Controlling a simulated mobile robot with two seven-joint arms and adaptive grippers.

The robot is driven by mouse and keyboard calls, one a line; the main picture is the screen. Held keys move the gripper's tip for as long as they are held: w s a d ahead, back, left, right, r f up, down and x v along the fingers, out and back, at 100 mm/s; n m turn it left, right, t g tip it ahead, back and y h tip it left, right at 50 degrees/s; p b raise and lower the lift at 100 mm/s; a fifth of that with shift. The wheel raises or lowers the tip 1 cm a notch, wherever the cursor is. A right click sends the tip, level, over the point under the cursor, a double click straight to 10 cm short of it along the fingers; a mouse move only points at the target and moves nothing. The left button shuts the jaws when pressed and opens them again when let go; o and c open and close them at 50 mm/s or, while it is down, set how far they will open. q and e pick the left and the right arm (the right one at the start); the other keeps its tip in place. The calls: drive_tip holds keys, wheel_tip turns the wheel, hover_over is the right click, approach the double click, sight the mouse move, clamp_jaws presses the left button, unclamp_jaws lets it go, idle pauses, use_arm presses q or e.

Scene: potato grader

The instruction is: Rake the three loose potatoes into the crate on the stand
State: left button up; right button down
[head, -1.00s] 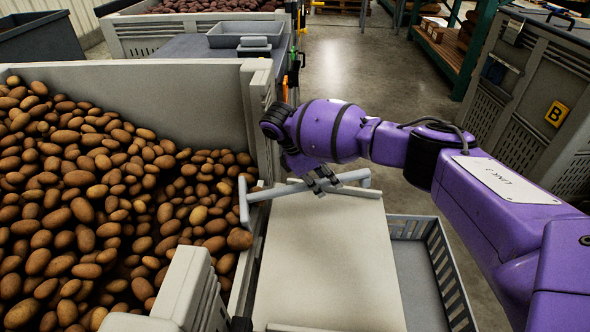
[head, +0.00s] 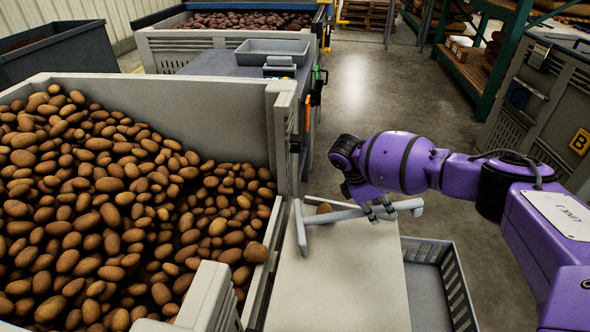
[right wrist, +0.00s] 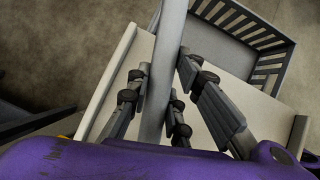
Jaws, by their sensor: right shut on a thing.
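My right gripper (head: 380,211) is shut on the handle of a grey T-shaped rake (head: 300,228). The handle (right wrist: 163,65) runs between the fingers in the right wrist view. The rake's crossbar is over the left part of a pale board (head: 345,285). One brown potato (head: 323,209) shows on the board just right of the crossbar, partly hidden by the handle. A grey slatted crate (head: 462,290) stands right of the board, and it also shows in the right wrist view (right wrist: 283,52). Its visible floor is bare. I cannot pick out other loose potatoes. My left gripper is out of view.
A large bin (head: 190,112) heaped with potatoes stands left of the board, its wall (head: 262,275) alongside. A blue-grey table with a shallow tray (head: 272,50) is behind. Green shelving (head: 490,75) and a bin marked B (head: 545,100) are at right.

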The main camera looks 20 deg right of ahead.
use_arm(q)
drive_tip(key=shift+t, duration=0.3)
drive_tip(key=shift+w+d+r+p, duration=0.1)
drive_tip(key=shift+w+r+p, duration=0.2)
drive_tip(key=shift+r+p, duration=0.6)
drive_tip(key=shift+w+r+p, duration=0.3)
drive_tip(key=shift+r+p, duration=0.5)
drive_tip(key=shift+p, duration=0.2)
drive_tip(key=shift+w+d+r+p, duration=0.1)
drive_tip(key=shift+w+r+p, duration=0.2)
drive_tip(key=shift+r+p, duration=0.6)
use_arm(e)
drive_tip(key=s+d+f, duration=0.1)
drive_tip(key=s+d, duration=0.6)
drive_tip(key=d, duration=0.4)
drive_tip(key=s+d+f, duration=0.2)
drive_tip(key=s+d, duration=0.5)
drive_tip(key=d, duration=0.5)
drive_tip(key=shift+f, duration=0.2)
